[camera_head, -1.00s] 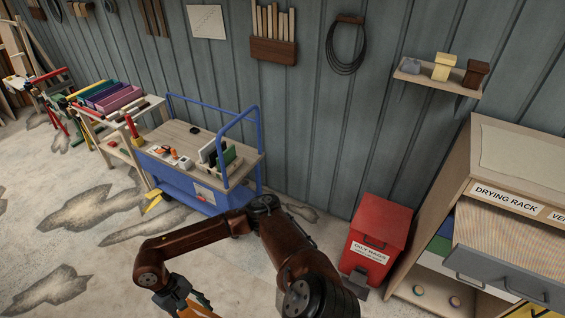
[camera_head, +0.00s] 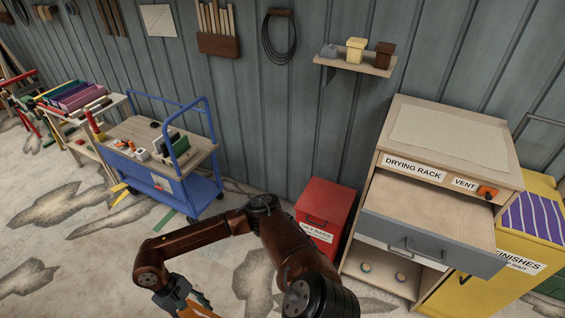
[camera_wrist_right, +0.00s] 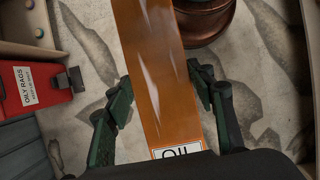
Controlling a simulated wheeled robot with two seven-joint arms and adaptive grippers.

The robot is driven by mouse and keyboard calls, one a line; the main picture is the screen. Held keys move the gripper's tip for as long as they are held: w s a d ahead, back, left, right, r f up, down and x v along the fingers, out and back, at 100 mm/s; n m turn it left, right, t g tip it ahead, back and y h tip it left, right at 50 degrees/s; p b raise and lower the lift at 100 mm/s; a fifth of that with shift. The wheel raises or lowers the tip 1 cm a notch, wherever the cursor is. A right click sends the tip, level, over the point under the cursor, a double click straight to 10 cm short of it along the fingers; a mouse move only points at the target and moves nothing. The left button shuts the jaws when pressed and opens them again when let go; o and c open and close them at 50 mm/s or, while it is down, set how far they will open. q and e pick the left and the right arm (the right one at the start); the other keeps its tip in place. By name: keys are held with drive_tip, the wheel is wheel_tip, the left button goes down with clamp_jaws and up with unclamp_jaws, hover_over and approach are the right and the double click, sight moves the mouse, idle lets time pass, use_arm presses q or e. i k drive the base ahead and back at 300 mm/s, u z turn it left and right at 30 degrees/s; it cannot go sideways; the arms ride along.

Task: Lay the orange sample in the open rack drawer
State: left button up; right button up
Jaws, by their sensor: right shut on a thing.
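The orange sample (camera_wrist_right: 150,70) is a flat orange strip with a white label reading "OIL" in the right wrist view. My right gripper (camera_wrist_right: 163,92) is shut on it, with dark green fingers along both sides. In the head view, the right gripper (camera_head: 182,302) is at the bottom edge, with a bit of orange showing below it. The drying rack (camera_head: 395,165) stands at the right, and its open drawer (camera_head: 430,240) has a grey front and a pale wooden inside. The held sample is well left of the drawer. My left gripper is not in view.
A red oily rags bin (camera_head: 325,205) stands just left of the rack. A yellow finishes cabinet (camera_head: 480,290) is at its right. A small wall shelf (camera_head: 355,65) hangs above. Open floor lies in front.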

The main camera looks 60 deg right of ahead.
sight(429, 217)
drive_tip(key=k, duration=1.95)
drive_tip(key=z, duration=0.65)
